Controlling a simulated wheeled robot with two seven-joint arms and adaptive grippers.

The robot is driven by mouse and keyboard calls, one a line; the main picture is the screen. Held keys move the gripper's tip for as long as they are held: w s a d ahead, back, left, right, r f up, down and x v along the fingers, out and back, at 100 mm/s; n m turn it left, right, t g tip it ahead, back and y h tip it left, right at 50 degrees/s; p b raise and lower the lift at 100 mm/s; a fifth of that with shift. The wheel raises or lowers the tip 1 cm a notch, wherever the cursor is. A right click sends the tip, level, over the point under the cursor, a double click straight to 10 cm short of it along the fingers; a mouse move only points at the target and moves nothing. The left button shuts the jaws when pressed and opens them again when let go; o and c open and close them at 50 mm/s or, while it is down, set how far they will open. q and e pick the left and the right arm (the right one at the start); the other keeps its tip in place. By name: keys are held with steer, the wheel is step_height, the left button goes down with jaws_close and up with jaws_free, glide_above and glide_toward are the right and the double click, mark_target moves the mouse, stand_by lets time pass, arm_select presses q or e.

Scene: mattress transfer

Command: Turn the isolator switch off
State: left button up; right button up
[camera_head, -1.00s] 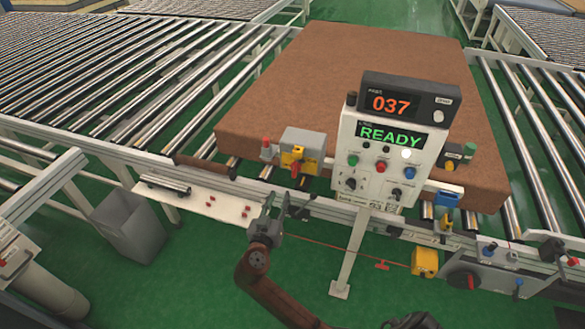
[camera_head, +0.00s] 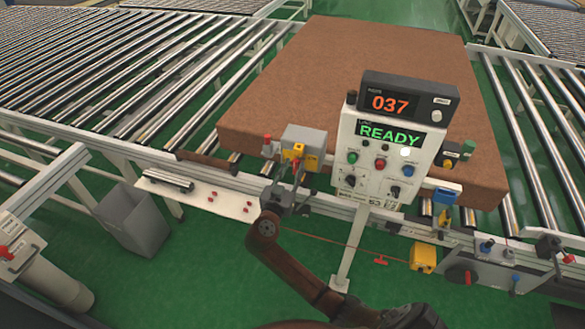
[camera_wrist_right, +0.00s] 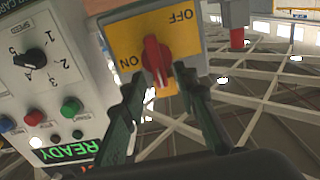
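The isolator switch is a grey box (camera_head: 306,137) with a yellow plate and a red handle, left of the control panel in the head view. In the right wrist view its yellow plate (camera_wrist_right: 186,32) carries ON and OFF labels, and the red handle (camera_wrist_right: 154,58) lies between them. My right gripper (camera_wrist_right: 160,88) is open, one finger on each side of the handle's near end; contact cannot be told. In the head view the right gripper (camera_head: 288,190) is just below the box and partly covers its lower front. My left gripper is not in view.
The control panel (camera_head: 345,139) with knobs, buttons and a READY display stands close to the right of the switch. A brown mattress (camera_head: 350,60) lies behind on the rollers. A white shelf (camera_head: 225,203) and grey bin (camera_head: 132,222) are to the left.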

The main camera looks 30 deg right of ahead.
steer(key=shift+c, duration=0.5)
jaws_close()
steer(key=shift+a+n, duration=0.1)
steer(key=shift+n, duration=0.3)
steer(key=shift+w+a+f+n+p, duration=0.25)
steer(key=shift+n+p, duration=0.85)
steer(key=shift+n, duration=1.75)
steer(key=shift+w+a+f+n+p, duration=0.25)
steer(key=shift+n+p, duration=0.8)
steer(key=shift+n, duration=1.85)
steer(key=shift+w+a+f+n+p, duration=0.1)
steer(key=shift+w+f+n+p, duration=0.25)
steer(key=shift+n+p, duration=1.65)
steer(key=shift+s+f+n+b, duration=0.1)
steer(key=shift+f+n+b, duration=0.05)
steer(key=shift+n+b, duration=0.8)
